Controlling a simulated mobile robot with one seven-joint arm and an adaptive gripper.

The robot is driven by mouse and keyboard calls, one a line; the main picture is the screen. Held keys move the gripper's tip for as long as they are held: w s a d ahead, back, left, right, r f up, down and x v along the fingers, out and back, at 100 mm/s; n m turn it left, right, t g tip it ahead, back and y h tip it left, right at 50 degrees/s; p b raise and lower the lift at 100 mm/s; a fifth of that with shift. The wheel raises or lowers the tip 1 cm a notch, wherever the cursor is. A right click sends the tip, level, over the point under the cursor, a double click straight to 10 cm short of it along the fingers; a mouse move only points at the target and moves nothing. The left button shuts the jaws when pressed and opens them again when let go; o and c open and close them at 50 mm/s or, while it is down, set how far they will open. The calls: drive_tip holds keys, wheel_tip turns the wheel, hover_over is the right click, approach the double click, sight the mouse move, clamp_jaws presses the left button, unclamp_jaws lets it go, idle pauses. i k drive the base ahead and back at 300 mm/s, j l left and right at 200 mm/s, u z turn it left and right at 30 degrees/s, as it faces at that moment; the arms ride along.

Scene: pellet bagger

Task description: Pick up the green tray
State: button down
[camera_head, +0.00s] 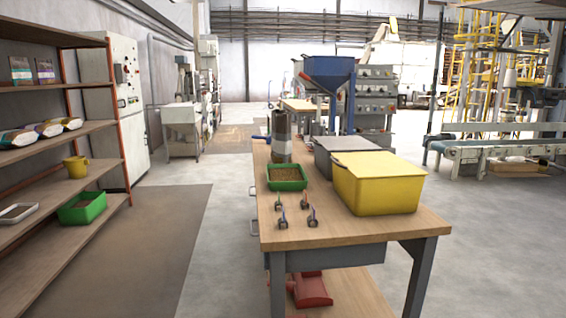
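A green tray (286,186) filled with brown pellets sits on the wooden workbench (345,236), near its left edge and behind several small metal tools. A second green container (93,212), also with brown contents, stands on the lower shelf of the rack at the left. I cannot tell from this view which one the task means. My gripper is not in view, so its distance from either is not shown.
A large yellow lidded bin (377,187) and a grey bin (338,147) stand right of the bench tray. A dark cylinder (281,138) stands just behind it. Small tools (311,217) lie in front. The shelf rack (62,152) is at left; the floor between is clear.

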sight(288, 177)
drive_tip(key=i+j, duration=0.1)
drive_tip(key=j, duration=0.4)
drive_tip(key=i+j, duration=0.15)
drive_tip(key=j, duration=0.3)
drive_tip(key=i+j, duration=0.2)
drive_tip(key=j, duration=0.15)
drive_tip(key=i+j+z, duration=0.15)
drive_tip(key=j, duration=0.2)
drive_tip(key=i+j, duration=0.25)
drive_tip(key=j, duration=0.15)
drive_tip(key=i+j, duration=0.1)
drive_tip(key=i, duration=0.3)
drive_tip(key=i+j+z, duration=0.15)
drive_tip(key=i, duration=0.25)
drive_tip(key=i+j, duration=0.1)
drive_tip(key=i, duration=0.35)
drive_tip(key=i+l+z, duration=0.1)
drive_tip(key=i+l, duration=0.2)
